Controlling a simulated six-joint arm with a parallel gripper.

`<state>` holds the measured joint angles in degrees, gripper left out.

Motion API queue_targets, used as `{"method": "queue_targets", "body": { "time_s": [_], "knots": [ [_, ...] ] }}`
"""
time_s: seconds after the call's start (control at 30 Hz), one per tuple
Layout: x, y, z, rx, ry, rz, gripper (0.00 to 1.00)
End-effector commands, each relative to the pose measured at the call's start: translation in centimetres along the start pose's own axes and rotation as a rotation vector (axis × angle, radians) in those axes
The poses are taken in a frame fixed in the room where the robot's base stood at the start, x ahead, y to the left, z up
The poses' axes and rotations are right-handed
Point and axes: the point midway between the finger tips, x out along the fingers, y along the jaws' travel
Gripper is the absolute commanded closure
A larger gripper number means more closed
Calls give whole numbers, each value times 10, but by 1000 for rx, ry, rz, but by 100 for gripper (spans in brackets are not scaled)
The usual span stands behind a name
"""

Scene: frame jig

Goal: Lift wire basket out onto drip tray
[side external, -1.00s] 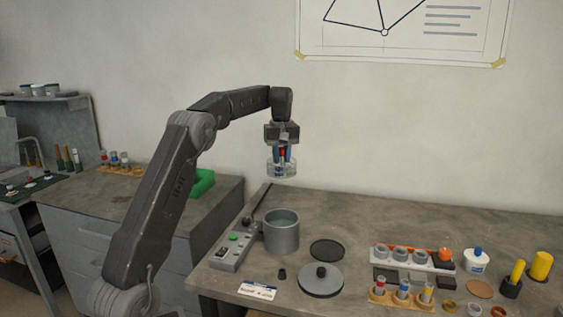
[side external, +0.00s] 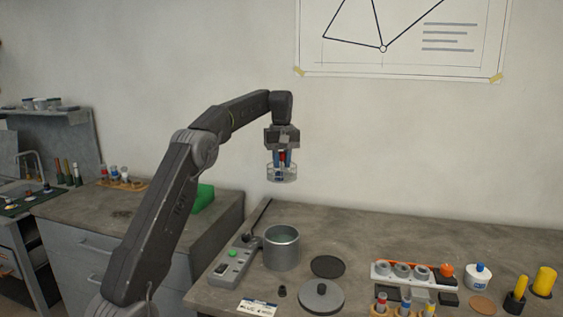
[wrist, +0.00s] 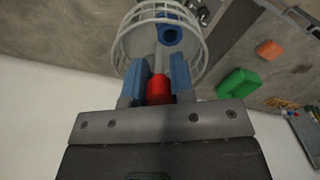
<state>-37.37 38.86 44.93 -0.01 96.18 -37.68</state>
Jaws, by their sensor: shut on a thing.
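My gripper (side external: 282,158) is shut on the red handle (wrist: 158,89) of the pale wire basket (side external: 282,174). The basket hangs in the air, well above the grey round pot (side external: 281,252) and clear of its rim. In the wrist view the basket's wire rim (wrist: 124,42) shows beyond the blue finger pads, with a blue ring-shaped part (wrist: 168,34) inside it. A flat dark round disc (side external: 328,266), which looks like the drip tray, lies on the bench right of the pot. Nothing is on it.
A switch box (side external: 232,265) stands left of the pot. A white rack (side external: 412,272) and several bottles and small parts fill the right side.

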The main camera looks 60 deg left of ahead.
Motion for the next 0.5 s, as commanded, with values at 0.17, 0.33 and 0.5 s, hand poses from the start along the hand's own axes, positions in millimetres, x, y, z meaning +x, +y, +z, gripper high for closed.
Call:
{"method": "queue_targets", "body": {
  "time_s": [0.17, 0.33, 0.5],
  "knots": [
    [21, 15, 3, 3, -3, -3, 100],
    [70, 50, 12, 5, -5, -5, 100],
    [134, 88, 32, 6, -5, -6, 100]
  ]
}}
